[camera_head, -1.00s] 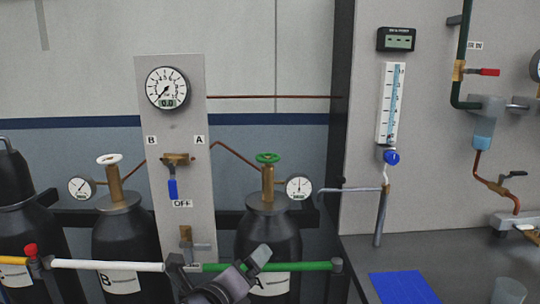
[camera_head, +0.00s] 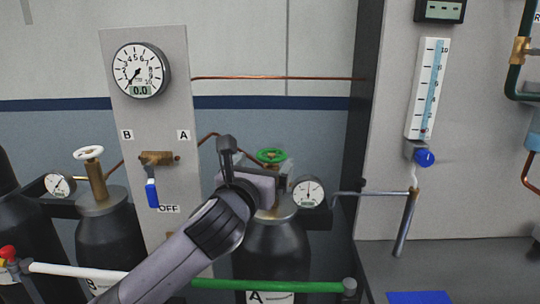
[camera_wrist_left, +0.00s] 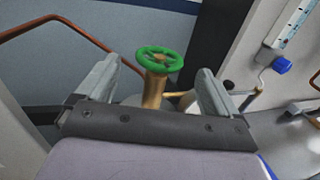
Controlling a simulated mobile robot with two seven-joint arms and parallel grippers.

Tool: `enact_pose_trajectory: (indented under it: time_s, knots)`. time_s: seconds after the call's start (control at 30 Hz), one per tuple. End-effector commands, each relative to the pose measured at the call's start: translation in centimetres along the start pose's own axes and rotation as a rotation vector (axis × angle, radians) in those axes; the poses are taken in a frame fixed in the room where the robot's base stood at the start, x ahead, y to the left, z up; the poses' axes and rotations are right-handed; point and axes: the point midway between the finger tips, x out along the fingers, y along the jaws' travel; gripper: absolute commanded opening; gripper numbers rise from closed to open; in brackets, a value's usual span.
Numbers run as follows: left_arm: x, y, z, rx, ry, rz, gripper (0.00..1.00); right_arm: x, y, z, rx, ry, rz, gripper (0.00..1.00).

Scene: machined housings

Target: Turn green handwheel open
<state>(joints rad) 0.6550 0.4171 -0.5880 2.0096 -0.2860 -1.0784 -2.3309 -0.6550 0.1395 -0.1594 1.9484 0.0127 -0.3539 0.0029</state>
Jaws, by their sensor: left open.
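The green handwheel (camera_head: 270,156) sits on top of the brass valve of the dark cylinder marked A (camera_head: 272,250). In the left wrist view the green handwheel (camera_wrist_left: 160,59) shows whole, beyond and between the two fingers, with its brass stem below it. My left gripper (camera_head: 250,160) is in front of the valve, and its body hides most of the brass stem in the head view. In the left wrist view the left gripper (camera_wrist_left: 155,88) is open, with nothing between its fingers. My right gripper is in neither view.
A small round gauge (camera_head: 308,192) is just right of the valve. A grey panel (camera_head: 122,190) with a large gauge (camera_head: 139,70) and a blue lever (camera_head: 152,194) stands left. A green rail (camera_head: 290,286) crosses low in front of the cylinder. A white handwheel (camera_head: 88,153) tops cylinder B.

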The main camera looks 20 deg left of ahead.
Motion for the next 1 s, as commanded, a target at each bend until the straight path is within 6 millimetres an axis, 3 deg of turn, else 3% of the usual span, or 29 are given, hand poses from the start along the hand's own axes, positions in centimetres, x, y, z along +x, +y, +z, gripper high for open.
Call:
enact_pose_trajectory:
  time_s: [0.3,0.73,0.77,0.93,1.0]
  knots:
    - [3.5,0.0,0.1,-0.003,0.000,0.001,0.94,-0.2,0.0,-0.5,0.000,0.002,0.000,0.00]
    - [4.3,0.0,0.0,-0.002,0.000,0.000,0.94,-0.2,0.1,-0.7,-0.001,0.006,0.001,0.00]
    - [4.3,0.0,0.0,-0.002,0.000,0.000,0.91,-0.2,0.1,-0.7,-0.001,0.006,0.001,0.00]
    - [4.2,0.0,0.0,-0.002,0.000,0.000,0.38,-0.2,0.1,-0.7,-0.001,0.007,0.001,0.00]
    - [4.2,0.0,0.0,-0.002,0.000,0.000,0.38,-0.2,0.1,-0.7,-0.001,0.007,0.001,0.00]
